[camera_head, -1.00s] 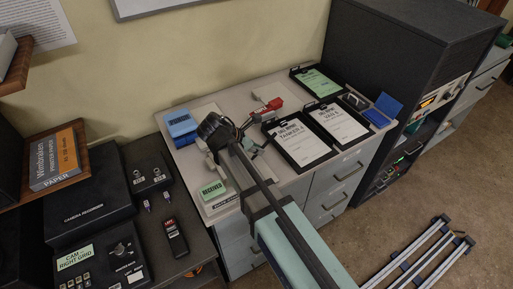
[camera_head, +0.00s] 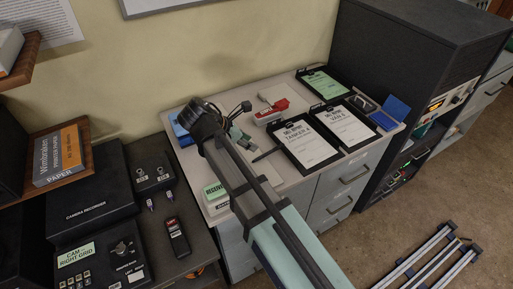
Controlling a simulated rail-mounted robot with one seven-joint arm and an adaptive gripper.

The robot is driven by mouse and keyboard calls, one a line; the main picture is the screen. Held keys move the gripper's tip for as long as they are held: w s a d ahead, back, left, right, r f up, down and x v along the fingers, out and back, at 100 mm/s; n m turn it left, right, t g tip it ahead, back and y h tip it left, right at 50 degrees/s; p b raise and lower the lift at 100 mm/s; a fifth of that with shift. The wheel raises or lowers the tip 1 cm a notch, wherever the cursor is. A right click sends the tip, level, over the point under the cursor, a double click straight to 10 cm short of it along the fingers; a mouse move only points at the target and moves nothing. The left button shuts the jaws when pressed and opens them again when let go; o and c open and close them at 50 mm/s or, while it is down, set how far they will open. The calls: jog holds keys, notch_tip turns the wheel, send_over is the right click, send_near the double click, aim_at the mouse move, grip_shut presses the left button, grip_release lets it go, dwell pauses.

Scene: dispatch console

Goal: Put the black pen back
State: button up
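A thin black pen-like stick (camera_head: 266,153) shows over the grey desk top (camera_head: 228,104), just left of the TANKER clipboard (camera_head: 308,143). I cannot tell whether it lies on the desk or is raised. My gripper (camera_head: 242,138) is over the desk, just left of the stick, partly behind my own dark wrist and arm. Its fingers are small and partly hidden, so I cannot tell whether they are open or shut, or whether they touch the stick.
A red and white device (camera_head: 271,113) lies behind the stick. A VAN clipboard (camera_head: 346,125), a green-sheet clipboard (camera_head: 324,83) and an open blue-lidded box (camera_head: 388,116) are to the right. A green RECEIVED block (camera_head: 215,193) is at the front left. My arm crosses the desk's left part.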

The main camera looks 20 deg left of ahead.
jog(key=shift+v, duration=2.1)
jog(key=shift+f+b, duration=0.1)
jog(key=shift+b, duration=0.2)
